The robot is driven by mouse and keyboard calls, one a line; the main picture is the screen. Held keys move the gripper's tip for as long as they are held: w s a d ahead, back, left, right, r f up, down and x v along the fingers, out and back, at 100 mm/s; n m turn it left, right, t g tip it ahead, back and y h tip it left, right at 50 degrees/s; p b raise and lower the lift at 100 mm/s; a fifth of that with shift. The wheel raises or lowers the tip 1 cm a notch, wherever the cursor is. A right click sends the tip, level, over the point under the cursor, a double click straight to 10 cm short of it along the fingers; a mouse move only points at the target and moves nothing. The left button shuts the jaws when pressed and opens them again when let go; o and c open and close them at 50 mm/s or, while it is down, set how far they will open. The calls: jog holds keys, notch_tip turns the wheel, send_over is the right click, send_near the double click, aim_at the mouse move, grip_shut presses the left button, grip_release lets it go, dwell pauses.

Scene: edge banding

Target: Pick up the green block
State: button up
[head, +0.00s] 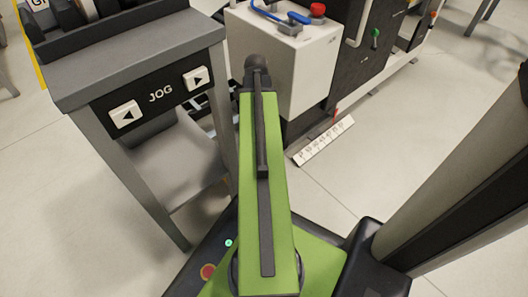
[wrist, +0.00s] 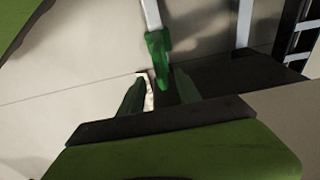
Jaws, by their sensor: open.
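My gripper (wrist: 160,73) shows in the wrist view, with its two dark green fingers apart. A bright green piece (wrist: 157,50) appears beyond and between the fingertips, at the lower end of a pale post (wrist: 151,14). I cannot tell whether it is a block, or whether the fingers touch it. No clear separate green block shows in the head view. There my green arm points away toward the gap between the JOG table and the white box, and its gripper cannot be made out.
The grey JOG table (head: 140,62) stands close on the left. A white box (head: 285,62) with a red button (head: 317,10) and a dark machine (head: 367,60) stand ahead. A white marked strip (head: 323,141) lies low beside them. Open floor (head: 385,135) shows at the right.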

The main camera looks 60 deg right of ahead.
jog(key=f+b, duration=0.2)
jog(key=f, duration=0.1)
jog(key=f+b, duration=0.2)
jog(key=shift+d, duration=0.35)
jog(key=shift+r, duration=0.2)
grip_shut()
dwell(0.7)
